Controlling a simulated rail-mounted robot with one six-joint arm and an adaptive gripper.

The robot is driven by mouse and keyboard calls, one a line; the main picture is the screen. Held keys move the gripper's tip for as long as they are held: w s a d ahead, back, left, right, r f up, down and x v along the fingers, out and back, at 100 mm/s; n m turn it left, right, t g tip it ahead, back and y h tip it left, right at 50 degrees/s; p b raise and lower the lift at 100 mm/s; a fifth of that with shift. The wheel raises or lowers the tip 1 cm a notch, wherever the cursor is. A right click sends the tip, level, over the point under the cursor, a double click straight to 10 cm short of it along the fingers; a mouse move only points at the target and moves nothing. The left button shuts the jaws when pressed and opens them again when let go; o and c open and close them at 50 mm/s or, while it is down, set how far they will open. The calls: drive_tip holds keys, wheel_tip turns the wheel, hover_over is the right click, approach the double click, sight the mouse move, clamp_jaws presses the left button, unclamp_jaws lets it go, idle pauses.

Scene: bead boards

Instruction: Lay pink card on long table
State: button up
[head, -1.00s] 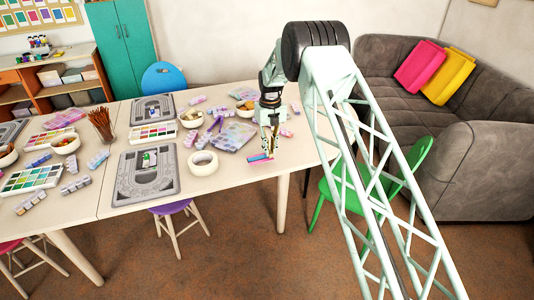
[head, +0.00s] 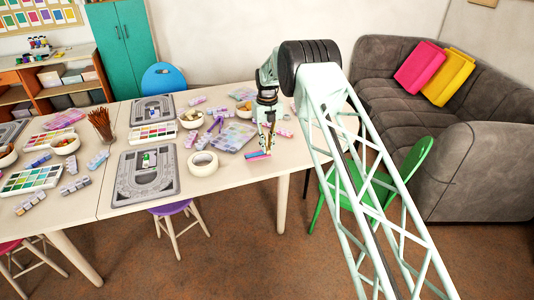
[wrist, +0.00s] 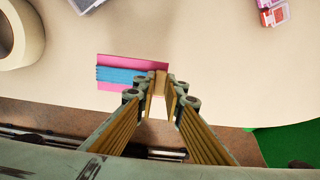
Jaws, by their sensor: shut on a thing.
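The pink card (wrist: 118,61) has a band of blue strands across it. It shows small in the head view (head: 257,158), near the front edge of the long table (head: 235,182). My gripper (wrist: 160,84) is shut on the card's right end, with a tan piece between the fingertips. In the wrist view the card overlaps the table's front edge. Whether it touches the tabletop I cannot tell. My gripper also shows in the head view (head: 268,150), pointing down over the right part of the table.
A grey bead board (head: 145,174) lies farther left. A green chair (head: 415,160) stands at the right.

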drive_tip(key=shift+f+b, duration=0.4)
drive_tip(key=shift+f, duration=1.4)
drive_tip(key=shift+f, duration=0.1)
drive_tip(key=o, duration=0.7)
drive_tip(key=shift+r+p, duration=0.9)
drive_tip(key=shift+r, duration=5.25)
